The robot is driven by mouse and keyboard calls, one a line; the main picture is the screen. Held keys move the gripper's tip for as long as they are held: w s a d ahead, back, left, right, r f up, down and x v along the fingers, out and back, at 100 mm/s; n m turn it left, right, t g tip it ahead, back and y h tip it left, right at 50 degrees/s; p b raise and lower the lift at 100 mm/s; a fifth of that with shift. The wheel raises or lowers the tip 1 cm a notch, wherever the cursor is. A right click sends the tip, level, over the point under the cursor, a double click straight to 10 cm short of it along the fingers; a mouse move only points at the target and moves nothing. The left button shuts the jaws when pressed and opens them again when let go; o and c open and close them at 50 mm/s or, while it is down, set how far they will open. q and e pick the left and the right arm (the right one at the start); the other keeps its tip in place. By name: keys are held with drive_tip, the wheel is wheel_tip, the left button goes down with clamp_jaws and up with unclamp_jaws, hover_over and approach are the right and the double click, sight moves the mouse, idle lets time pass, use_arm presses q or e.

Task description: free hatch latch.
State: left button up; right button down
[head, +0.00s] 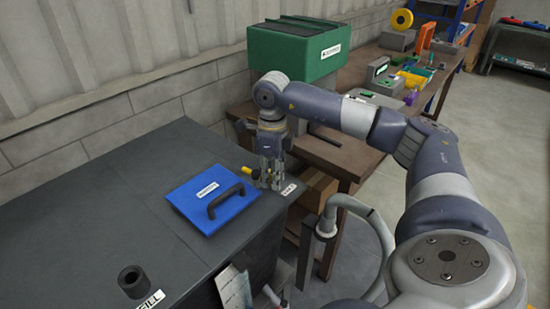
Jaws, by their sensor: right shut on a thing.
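A blue square hatch (190,197) with a black handle (226,200) and a white label lies flat on top of a dark grey cabinet (100,215). My right gripper (267,184) points down at the cabinet's right edge, just right of the hatch's far corner. It is shut on the hatch latch, whose yellow end (247,171) shows left of the fingers. The fingers hide most of the latch, so its turn angle cannot be told. My left gripper is not in view.
A black filler neck (133,281) stands at the cabinet's front. A small white label (289,188) lies right of my right gripper. Behind, a green box (297,52) stands on a wooden bench (349,155). A grey hose (345,203) curves up beside the cabinet. The wall is close behind.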

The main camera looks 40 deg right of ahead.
drive_tip(key=shift+s+a+f+m, duration=0.15)
drive_tip(key=shift+a+f+m, duration=0.05)
drive_tip(key=shift+a+m, duration=0.4)
drive_tip(key=c, duration=1.6)
unclamp_jaws()
drive_tip(key=shift+o, duration=0.4)
drive_tip(key=shift+a+r, duration=0.15)
drive_tip(key=shift+w, duration=0.2)
drive_tip(key=shift+r, duration=0.1)
drive_tip(key=shift+r, duration=0.2)
wheel_tip(320, 180, up, 11)
drive_tip(key=shift+r, duration=0.2)
